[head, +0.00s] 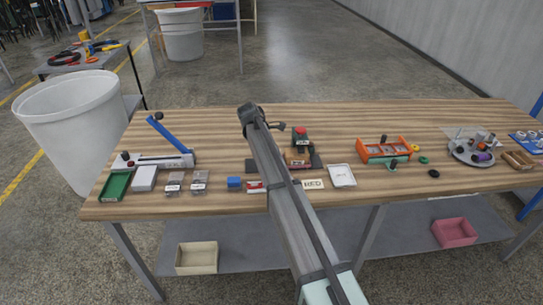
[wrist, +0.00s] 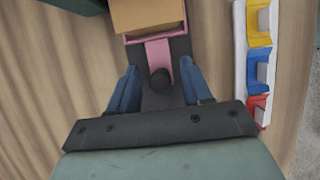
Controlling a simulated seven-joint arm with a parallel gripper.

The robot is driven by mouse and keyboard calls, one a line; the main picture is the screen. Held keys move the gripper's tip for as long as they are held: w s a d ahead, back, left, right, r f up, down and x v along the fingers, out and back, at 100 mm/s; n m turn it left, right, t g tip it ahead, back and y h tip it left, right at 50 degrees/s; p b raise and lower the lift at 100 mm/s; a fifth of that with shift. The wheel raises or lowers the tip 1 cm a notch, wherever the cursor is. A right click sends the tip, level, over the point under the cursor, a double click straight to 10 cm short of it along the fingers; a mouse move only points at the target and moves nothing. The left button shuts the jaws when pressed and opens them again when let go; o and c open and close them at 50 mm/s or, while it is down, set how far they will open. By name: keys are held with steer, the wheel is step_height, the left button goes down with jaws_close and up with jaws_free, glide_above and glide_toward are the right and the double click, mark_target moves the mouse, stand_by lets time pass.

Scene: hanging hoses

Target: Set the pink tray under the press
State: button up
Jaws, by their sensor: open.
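In the wrist view the pink tray (wrist: 158,48) carries a brown block (wrist: 148,14) at the top of the picture. Its pink handle ends in a dark round knob (wrist: 160,80). My gripper (wrist: 158,86) is open, with one blue finger on each side of the knob and handle; I see no grip on them. In the head view the press (head: 300,134), green with a red top, stands on a dark base at mid-table. The brown block (head: 295,157) shows there beside my arm. My arm hides my gripper and most of the tray there.
In the wrist view a white holder (wrist: 240,60) with blue, yellow and red pieces lies right of my gripper. On the wooden table (head: 220,130), a blue-levered tool (head: 168,140) stands left and an orange frame (head: 383,152) right.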

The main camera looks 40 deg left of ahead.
jaws_close()
stand_by(0.5)
